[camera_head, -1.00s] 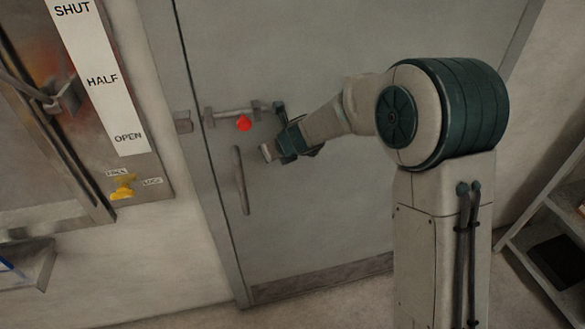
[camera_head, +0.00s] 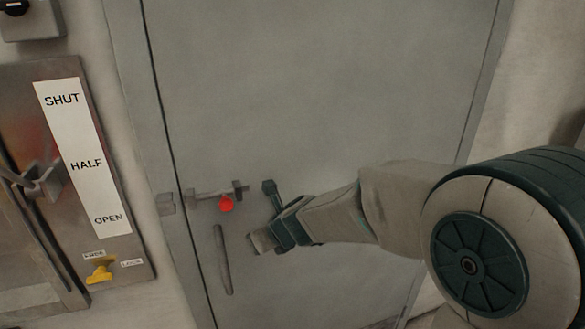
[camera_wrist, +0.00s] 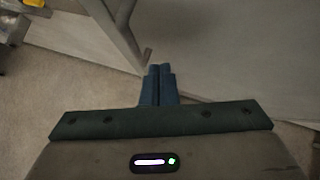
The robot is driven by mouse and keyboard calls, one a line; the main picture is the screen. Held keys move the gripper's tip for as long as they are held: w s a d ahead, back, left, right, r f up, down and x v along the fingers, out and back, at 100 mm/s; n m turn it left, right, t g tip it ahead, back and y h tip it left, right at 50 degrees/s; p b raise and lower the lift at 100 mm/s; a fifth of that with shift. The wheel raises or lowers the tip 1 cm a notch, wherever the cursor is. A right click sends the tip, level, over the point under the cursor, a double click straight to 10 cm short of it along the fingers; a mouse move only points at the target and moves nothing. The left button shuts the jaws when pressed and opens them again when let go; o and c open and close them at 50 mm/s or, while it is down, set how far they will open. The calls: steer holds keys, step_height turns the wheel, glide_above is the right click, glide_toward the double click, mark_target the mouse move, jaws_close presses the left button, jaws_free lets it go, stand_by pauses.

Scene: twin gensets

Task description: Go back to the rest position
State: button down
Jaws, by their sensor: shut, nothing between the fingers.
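My gripper (camera_head: 258,243) is in front of the grey door (camera_head: 310,90), close to its vertical bar handle (camera_head: 222,260) and to the right of it. In the wrist view its two dark blue fingers (camera_wrist: 159,72) are together with nothing between them. In that view the handle (camera_wrist: 122,32) stands above and left of the fingers. My arm reaches in from the right side of the head view. I cannot tell whether the gripper touches the door.
A sliding bolt (camera_head: 215,193) with a red knob (camera_head: 226,204) is on the door above the handle. Left of the door is a panel with a SHUT, HALF, OPEN scale (camera_head: 84,158), a lever (camera_head: 38,184) and a yellow knob (camera_head: 99,274).

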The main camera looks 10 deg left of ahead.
steer(key=s+d+n+g+h+b, duration=0.1)
steer(key=s+d+n+h+b, duration=0.1)
steer(key=s+d+n, duration=0.8)
steer(key=s+d+n+g+h+b, duration=0.1)
steer(key=s+d+n+h+b, duration=0.2)
steer(key=s+d+n, duration=0.6)
steer(key=d+n+h, duration=0.1)
steer(key=d+n, duration=0.6)
steer(key=d, duration=0.2)
steer(key=shift+s+f+n, duration=0.2)
steer(key=shift+s+n, duration=0.2)
